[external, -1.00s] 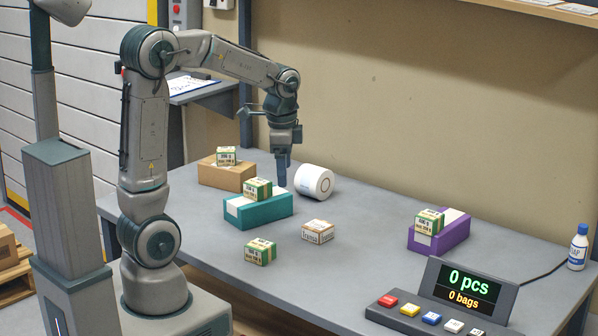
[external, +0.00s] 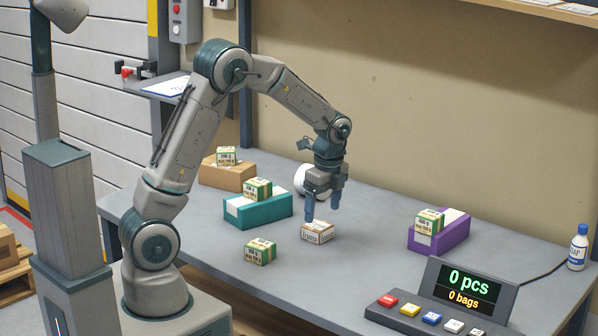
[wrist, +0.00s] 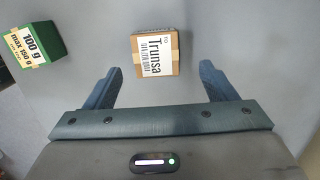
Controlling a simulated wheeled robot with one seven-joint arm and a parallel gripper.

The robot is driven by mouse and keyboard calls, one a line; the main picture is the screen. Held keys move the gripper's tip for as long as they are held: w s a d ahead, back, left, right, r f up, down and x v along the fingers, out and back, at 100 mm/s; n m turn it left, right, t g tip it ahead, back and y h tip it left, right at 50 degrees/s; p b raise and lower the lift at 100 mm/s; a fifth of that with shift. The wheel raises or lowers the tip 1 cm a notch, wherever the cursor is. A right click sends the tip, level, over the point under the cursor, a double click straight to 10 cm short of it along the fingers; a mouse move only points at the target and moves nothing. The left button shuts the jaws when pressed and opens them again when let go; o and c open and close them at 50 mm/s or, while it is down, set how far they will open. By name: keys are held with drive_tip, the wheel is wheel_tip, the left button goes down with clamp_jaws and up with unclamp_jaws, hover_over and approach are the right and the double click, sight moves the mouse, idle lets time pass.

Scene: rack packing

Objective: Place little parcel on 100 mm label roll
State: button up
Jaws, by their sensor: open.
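The little parcel (external: 318,232), a small brown carton with a white printed label, sits on the grey table. It also shows in the wrist view (wrist: 154,54), ahead of and between my fingers. My gripper (external: 322,212) is open and empty, pointing down just above and behind the parcel; its fingertips also show in the wrist view (wrist: 161,70). The white label roll (external: 300,178) lies on its side at the back of the table, partly hidden behind my gripper.
A green-and-white carton (external: 260,252) sits left of the parcel. A teal box (external: 262,212), a brown box (external: 225,178) and a purple box (external: 440,238) each carry a small carton. A counter display (external: 470,290) and a bottle (external: 578,248) stand right. Table between parcel and purple box is clear.

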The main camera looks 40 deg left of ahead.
sight(318, 225)
drive_tip(key=shift+s+a+f, duration=0.1)
drive_tip(key=shift+a+f, duration=0.1)
drive_tip(key=shift+f, duration=0.75)
drive_tip(key=shift+s+a+f, duration=0.1)
drive_tip(key=shift+a+f, duration=0.05)
drive_tip(key=shift+f, duration=0.8)
drive_tip(key=shift+s+a+f, duration=0.1)
drive_tip(key=shift+a+f, duration=0.1)
drive_tip(key=shift+f, duration=0.75)
drive_tip(key=c, duration=1.2)
drive_tip(key=shift+o, duration=0.2)
drive_tip(key=shift+r, duration=0.5)
drive_tip(key=r, duration=0.3)
drive_tip(key=shift+s+d+r, duration=0.2)
drive_tip(key=shift+d+r, duration=0.15)
drive_tip(key=shift+d, duration=0.05)
drive_tip(key=s+d+r, duration=0.6)
drive_tip(key=d, duration=0.2)
drive_tip(key=shift+s+d+r, duration=0.15)
drive_tip(key=shift+s, duration=0.25)
